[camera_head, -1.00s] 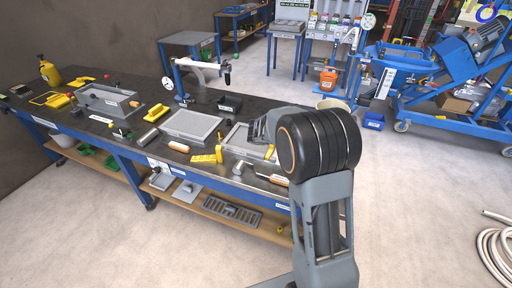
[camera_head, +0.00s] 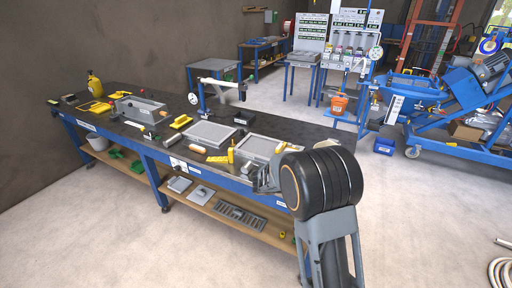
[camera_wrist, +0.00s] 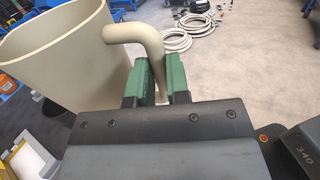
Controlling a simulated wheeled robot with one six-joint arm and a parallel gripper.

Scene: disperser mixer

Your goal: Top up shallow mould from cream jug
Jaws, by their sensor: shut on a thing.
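The cream jug (camera_wrist: 55,60) fills the upper left of the wrist view, with its wide rim facing up. Its curved handle (camera_wrist: 130,32) runs down between the green finger pads of my gripper (camera_wrist: 160,75), which is shut on it. What the jug holds is not visible. In the head view my dark wrist covers most of the gripper, and I cannot make out the jug. Two shallow grey trays lie on the bench, a left one (camera_head: 208,135) and a right one (camera_head: 258,147) close to my arm. I cannot tell which is the shallow mould, or its fill level.
The dark-topped bench (camera_head: 170,122) also carries a deep grey box mould (camera_head: 138,108), yellow tools, a yellow bottle (camera_head: 95,86) and a white-armed stand (camera_head: 220,83). An orange bucket (camera_head: 338,104) and a blue mixer machine (camera_head: 470,85) stand behind.

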